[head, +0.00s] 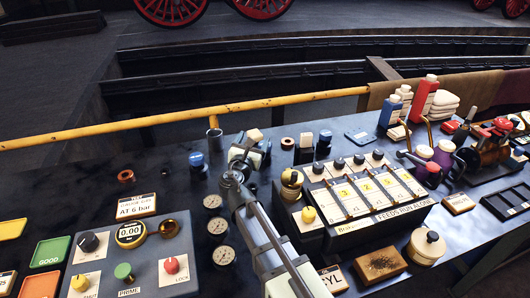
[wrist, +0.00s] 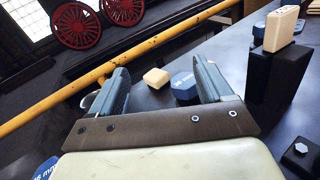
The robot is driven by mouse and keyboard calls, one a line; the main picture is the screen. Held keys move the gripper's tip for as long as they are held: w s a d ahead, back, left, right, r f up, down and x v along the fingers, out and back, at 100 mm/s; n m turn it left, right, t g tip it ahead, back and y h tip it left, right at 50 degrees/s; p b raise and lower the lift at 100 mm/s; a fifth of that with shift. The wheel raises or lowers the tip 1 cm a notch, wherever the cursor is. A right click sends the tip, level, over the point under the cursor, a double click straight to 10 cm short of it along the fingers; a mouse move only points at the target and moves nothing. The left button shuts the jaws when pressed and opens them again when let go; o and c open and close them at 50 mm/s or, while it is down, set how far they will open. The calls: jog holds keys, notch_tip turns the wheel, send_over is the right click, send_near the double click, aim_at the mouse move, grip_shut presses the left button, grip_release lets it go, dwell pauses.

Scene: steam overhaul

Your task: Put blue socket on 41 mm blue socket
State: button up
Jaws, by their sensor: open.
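My gripper (head: 250,148) is open over the middle of the bench; its fingers (wrist: 162,80) stand wide apart with nothing held. In the wrist view a blue socket with white lettering (wrist: 183,86) shows beyond the fingers, partly covered by the right one. A second blue socket with a white "mm" mark (wrist: 46,168) is cut off at the lower left. In the head view a blue-topped socket (head: 196,159) stands left of my gripper, and another blue-topped piece (head: 325,136) stands to the right. I cannot read which is 41 mm.
A cream block (wrist: 156,77) lies beyond the fingers. A tall black post with a cream top (wrist: 278,60) stands close on the right. Several gauges (head: 221,228) and a switch panel (head: 365,195) lie nearer. A yellow rail (head: 130,128) runs along the back. Bench left of my gripper is fairly clear.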

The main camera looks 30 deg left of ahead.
jog(key=shift+s+d+f+n+g+h, duration=0.5)
jog(key=shift+s+d+f+g+h, duration=0.45)
jog(key=shift+d+f+g, duration=0.65)
jog(key=x, duration=0.6)
jog(key=shift+w+a+f, duration=0.2)
jog(key=shift+w+a, duration=0.05)
jog(key=shift+a, duration=0.15)
jog(key=x, duration=0.4)
jog(key=shift+w+a+r, duration=0.15)
jog(key=shift+a+r, duration=0.15)
jog(key=shift+a, duration=0.05)
jog(key=shift+w+f, duration=0.15)
jog(key=shift+w, duration=0.3)
jog(key=c, duration=1.3)
grip_shut()
